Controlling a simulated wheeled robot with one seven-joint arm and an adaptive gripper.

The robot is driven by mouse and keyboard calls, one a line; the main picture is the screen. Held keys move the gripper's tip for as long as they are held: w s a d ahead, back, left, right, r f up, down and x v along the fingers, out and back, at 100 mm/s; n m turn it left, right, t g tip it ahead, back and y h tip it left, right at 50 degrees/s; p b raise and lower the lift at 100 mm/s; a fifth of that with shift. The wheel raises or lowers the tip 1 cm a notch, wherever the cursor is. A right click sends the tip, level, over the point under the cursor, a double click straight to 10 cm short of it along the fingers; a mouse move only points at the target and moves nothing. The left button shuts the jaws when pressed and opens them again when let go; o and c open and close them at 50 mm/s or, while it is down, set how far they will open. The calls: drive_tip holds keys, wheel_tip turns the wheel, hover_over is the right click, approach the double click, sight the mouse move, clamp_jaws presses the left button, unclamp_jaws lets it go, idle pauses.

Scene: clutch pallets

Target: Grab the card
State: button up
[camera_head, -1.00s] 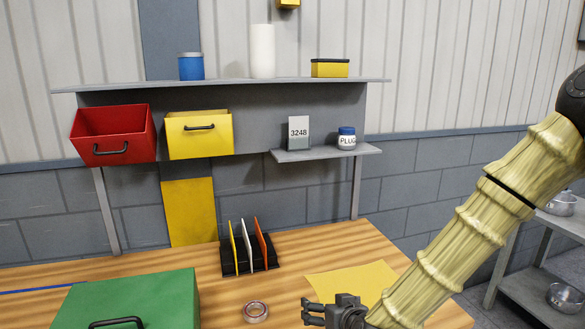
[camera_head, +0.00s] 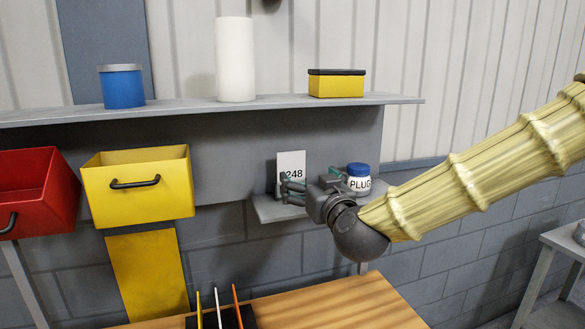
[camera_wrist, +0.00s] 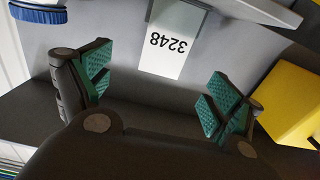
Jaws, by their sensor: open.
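The white card (camera_head: 291,161) printed 3248 stands upright on the small grey shelf (camera_head: 272,212), against a dark grey backing or holder. My gripper (camera_head: 296,189) is in front of it in the head view, and its fingers cover the card's lower part. In the wrist view the card (camera_wrist: 172,46) appears upside down at the top centre. There my open gripper (camera_wrist: 158,82) has its two green-padded fingers spread wide, with the card beyond the gap between them. Nothing is held. I cannot tell how far the fingertips are from the card.
A blue-lidded PLUG jar (camera_head: 358,177) stands close to the right of the card, partly behind my gripper. A yellow bin (camera_head: 138,186) hangs to the left. The upper shelf (camera_head: 190,107) carries a blue can, a white roll and a yellow box. The wooden table (camera_head: 335,305) is below.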

sight(292, 170)
drive_tip(key=p+x, duration=0.1)
drive_tip(key=x, duration=0.4)
drive_tip(key=shift+a, duration=0.15)
drive_tip(key=shift+w+a+p, duration=0.2)
drive_tip(key=shift+w+p, duration=0.1)
drive_tip(key=shift+p, duration=0.3)
drive_tip(key=shift+w+a+f+p, duration=0.15)
drive_tip(key=shift+w+a+p, duration=0.15)
drive_tip(key=shift+w, duration=0.2)
drive_tip(key=shift+w+a+f+p, duration=0.15)
drive_tip(key=shift+w+a+p, duration=0.05)
drive_tip(key=shift+w+p, duration=0.25)
drive_tip(key=shift+p+x, duration=0.35)
drive_tip(key=shift+x, duration=0.85)
drive_tip(key=shift+f, duration=0.15)
drive_tip(key=c, duration=0.9)
